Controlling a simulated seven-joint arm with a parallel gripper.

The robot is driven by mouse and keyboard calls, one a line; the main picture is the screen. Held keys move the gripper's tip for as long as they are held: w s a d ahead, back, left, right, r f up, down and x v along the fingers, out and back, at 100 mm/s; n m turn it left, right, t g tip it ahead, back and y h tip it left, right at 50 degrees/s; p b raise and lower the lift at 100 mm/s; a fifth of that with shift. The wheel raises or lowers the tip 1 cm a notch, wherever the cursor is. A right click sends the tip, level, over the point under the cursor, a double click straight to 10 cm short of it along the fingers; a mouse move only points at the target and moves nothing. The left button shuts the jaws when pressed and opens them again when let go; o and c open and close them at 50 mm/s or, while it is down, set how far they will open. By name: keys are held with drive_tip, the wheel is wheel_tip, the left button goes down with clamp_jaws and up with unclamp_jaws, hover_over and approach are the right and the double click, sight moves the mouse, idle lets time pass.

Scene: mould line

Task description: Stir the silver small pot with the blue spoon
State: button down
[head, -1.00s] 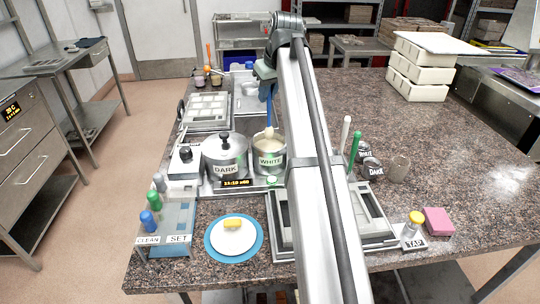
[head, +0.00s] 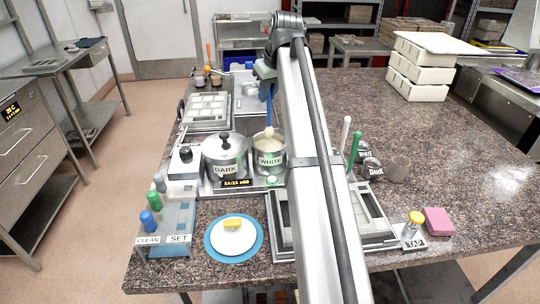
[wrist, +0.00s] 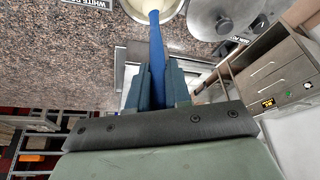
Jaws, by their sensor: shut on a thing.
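The silver small pot labelled WHITE (head: 270,162) stands on the heating unit, right of a lidded pot labelled DARK. Pale, creamy contents show inside it. My gripper (wrist: 156,90) is shut on the handle of the blue spoon (wrist: 156,45), above and behind the pot. In the head view the spoon (head: 269,106) hangs steeply down, with its pale lower end at the pot's opening; whether it touches the contents is unclear. The wrist view shows part of the pot (wrist: 172,6) at the top edge. My arm hides part of the head view.
The lidded DARK pot (head: 225,160) stands close on the left. Moulds (head: 207,110) lie behind, and a plate (head: 233,237) on a blue mat is in front. A rack (head: 168,225) of coloured-topped tools stands front left. The counter's right side is mostly clear.

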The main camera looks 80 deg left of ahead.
drive_tip(key=shift+r, duration=2)
